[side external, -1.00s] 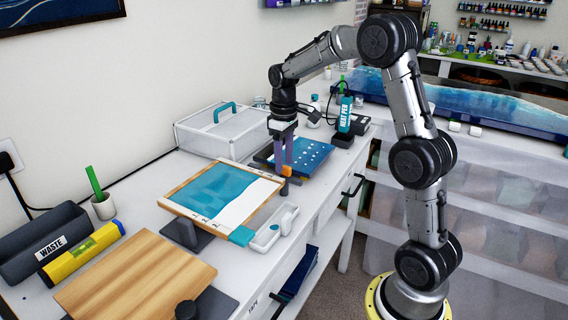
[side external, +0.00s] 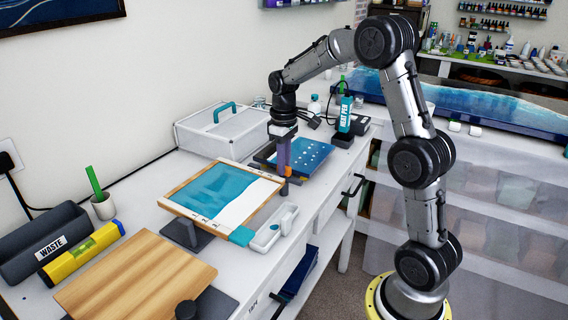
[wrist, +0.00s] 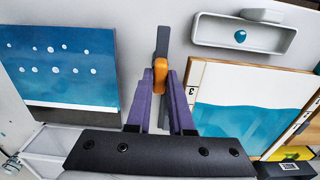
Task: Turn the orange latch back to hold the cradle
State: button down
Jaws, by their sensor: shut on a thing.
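The orange latch (wrist: 160,72) sits on a dark grey post and shows between the tips of my gripper's purple fingers in the wrist view. My gripper (wrist: 161,84) points down and is shut on the latch. In the side view my gripper (side external: 284,164) stands at the far right corner of the framed panel, and its fingers mostly hide the latch. The wood-framed panel (side external: 222,192), with blue and white resin, rests tilted on a grey cradle (side external: 187,236). Much of the cradle is hidden under the panel.
A white tray (side external: 271,229) with a blue drop mark lies right of the panel. A blue panel with white dots (side external: 303,155) lies behind my gripper. A heat pen (side external: 345,115), a white case (side external: 205,128), and a wooden board (side external: 140,275) stand around on the bench.

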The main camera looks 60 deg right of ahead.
jog(key=shift+m, duration=0.4)
jog(key=m, duration=1.3)
jog(key=shift+r, duration=0.1)
jog(key=m, duration=0.4)
dwell(0.5)
jog(key=c, duration=0.8)
grip_release()
notch_tip(320, 180, up, 14)
